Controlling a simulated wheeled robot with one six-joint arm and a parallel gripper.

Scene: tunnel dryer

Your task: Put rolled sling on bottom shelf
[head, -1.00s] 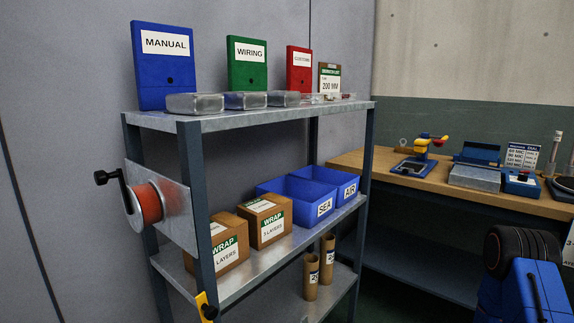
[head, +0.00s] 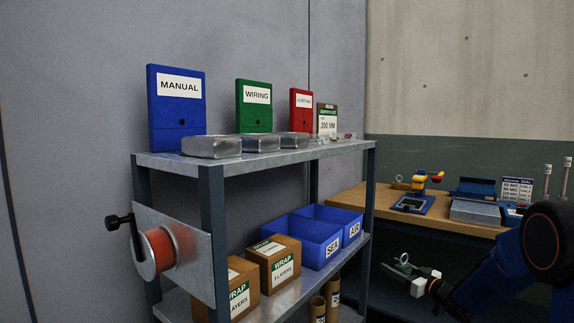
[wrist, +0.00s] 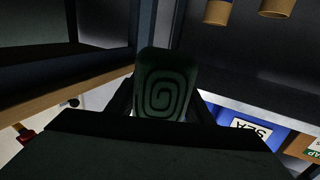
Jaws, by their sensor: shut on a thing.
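The rolled sling (wrist: 160,88) is a dark green roll with a spiral on its end, seen close up in the wrist view. My gripper (wrist: 160,108) is shut on it, with a dark finger on each side. In the head view the sling (head: 403,263) shows small at my gripper (head: 416,278), right of the metal shelf unit and below bench height. The bottom shelf (head: 349,315) shows only as a sliver at the lower picture edge; most of it is hidden or cut off. The sling appears clear of the shelves.
Cardboard tubes (head: 333,296) stand on the bottom shelf; two also show upside down in the wrist view (wrist: 216,12). The middle shelf holds wrap boxes (head: 273,263) and blue bins (head: 316,242). A shelf post (head: 368,190) and wooden bench (head: 450,218) are near my arm.

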